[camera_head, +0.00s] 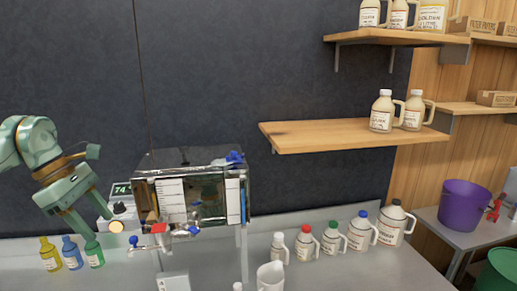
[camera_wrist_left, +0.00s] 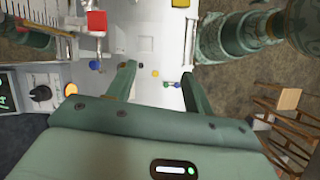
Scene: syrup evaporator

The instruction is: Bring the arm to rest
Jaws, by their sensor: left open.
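My left arm comes in from the left in the head view, green with brown bands. Its left gripper (camera_head: 98,224) points down and to the right, just left of the syrup evaporator (camera_head: 205,205), near the small bottles. In the left wrist view the left gripper (camera_wrist_left: 158,70) has its two green fingers spread apart with nothing held between them. The bench and small coloured items show far beyond the fingertips. My right gripper is in neither view.
Yellow (camera_head: 50,256), blue (camera_head: 71,254) and green (camera_head: 94,252) bottles stand below the gripper. A display box (camera_head: 122,190) sits close behind it. Several jugs (camera_head: 330,240) line the bench at right. Wooden shelves (camera_head: 350,135) hang above. A wooden stool (camera_wrist_left: 288,100) shows in the wrist view.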

